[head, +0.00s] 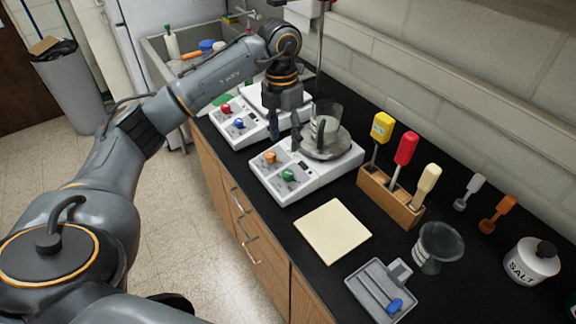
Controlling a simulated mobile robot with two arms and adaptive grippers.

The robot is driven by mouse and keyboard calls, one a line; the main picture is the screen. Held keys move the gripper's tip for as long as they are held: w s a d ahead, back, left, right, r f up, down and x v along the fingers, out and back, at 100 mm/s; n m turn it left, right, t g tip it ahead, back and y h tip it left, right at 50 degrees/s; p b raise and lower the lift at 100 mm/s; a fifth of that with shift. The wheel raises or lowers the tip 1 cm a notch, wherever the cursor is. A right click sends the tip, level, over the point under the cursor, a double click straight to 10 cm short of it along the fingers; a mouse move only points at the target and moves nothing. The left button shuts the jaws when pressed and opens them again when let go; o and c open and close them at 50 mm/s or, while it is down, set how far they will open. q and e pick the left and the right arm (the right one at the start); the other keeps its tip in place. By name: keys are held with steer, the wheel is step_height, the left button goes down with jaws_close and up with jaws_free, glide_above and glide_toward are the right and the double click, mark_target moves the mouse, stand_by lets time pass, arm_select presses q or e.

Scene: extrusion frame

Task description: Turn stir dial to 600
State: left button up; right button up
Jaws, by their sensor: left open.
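Two white hot-plate stirrers stand on the black bench. The nearer stirrer (313,181) has an orange dial (270,157) and a green dial (288,175) on its front panel, with a small dark display. The farther stirrer (236,138) has a red dial (226,109) and a blue dial (239,124). The dial markings are too small to read, so I cannot tell which is the stir dial or its setting. My left gripper (285,135) points down, open, just behind the nearer stirrer's panel and to the right of the farther stirrer's dials. It appears apart from all dials.
A wooden block (389,196) holds several colored-handled tools. A cream pad (333,231), a grey tray (370,291), a glass vessel (439,247) and a salt jar (532,261) lie nearer.

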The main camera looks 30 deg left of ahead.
mark_target(287, 172)
arm_select(q)
steer(key=f+p, duration=0.1)
steer(key=f, duration=0.2)
steer(key=f+p, duration=0.1)
steer(key=f, duration=0.2)
steer(key=f+p, duration=0.1)
steer(key=f, duration=0.2)
steer(key=shift+d+f, duration=0.3)
steer(key=shift+f, duration=0.8)
jaws_close()
